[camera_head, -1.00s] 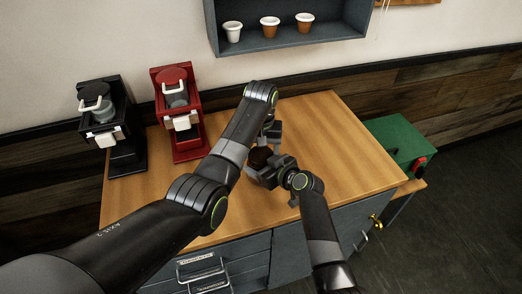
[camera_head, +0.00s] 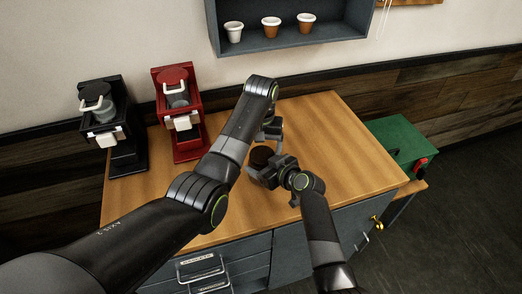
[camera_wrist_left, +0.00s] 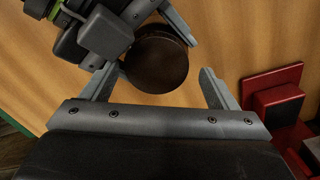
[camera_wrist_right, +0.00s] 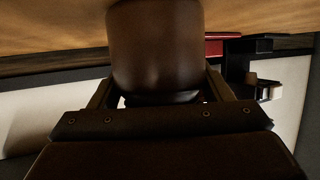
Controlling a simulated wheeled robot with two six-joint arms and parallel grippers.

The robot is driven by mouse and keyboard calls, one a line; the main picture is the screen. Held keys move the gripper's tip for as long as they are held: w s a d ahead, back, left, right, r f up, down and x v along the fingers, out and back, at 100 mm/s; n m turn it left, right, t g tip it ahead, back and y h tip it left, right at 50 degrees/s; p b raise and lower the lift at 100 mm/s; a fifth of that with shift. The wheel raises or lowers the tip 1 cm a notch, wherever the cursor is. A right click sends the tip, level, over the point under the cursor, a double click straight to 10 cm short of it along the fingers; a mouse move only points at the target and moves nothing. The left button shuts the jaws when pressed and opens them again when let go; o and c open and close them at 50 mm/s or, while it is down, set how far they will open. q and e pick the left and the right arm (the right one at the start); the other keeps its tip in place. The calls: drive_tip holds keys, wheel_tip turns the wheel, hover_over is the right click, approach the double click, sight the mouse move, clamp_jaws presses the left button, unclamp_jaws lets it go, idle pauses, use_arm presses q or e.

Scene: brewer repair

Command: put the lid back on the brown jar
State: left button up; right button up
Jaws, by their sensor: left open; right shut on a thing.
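The brown jar (camera_wrist_right: 155,45) stands on the wooden counter, and my right gripper (camera_head: 262,172) is shut on it. In the left wrist view its round, flat dark-brown top (camera_wrist_left: 155,65) shows between the right gripper's fingers. A darker, narrower band shows at the jar's top end in the right wrist view, which is upside down. I see no separate lid and cannot tell for certain whether this top is the lid. My left gripper (camera_wrist_left: 158,82) is open above the jar, its fingers apart on either side of the top. It also shows in the head view (camera_head: 270,132).
A red coffee brewer (camera_head: 180,110) and a black one (camera_head: 110,125) stand at the counter's left. A wall shelf (camera_head: 290,40) holds three cups. A green box (camera_head: 398,142) stands beyond the right edge. The counter's right side (camera_head: 340,150) is clear.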

use_arm(q)
drive_tip(key=shift+s+d+r, duration=0.1)
drive_tip(key=shift+d+r, duration=0.05)
drive_tip(key=shift+r, duration=0.65)
drive_tip(key=shift+s+d+r, duration=0.1)
drive_tip(key=shift+r, duration=0.65)
drive_tip(key=shift+c, duration=0.5)
drive_tip(key=n, duration=0.1)
drive_tip(key=r+n, duration=0.1)
drive_tip(key=n, duration=0.3)
drive_tip(key=shift+w+a+r, duration=0.1)
drive_tip(key=shift+r, duration=0.3)
drive_tip(key=n, duration=0.2)
drive_tip(key=r+n, duration=0.1)
drive_tip(key=n, duration=0.1)
drive_tip(key=shift+r+n, duration=0.15)
drive_tip(key=shift+n, duration=0.15)
drive_tip(key=shift+f, duration=4)
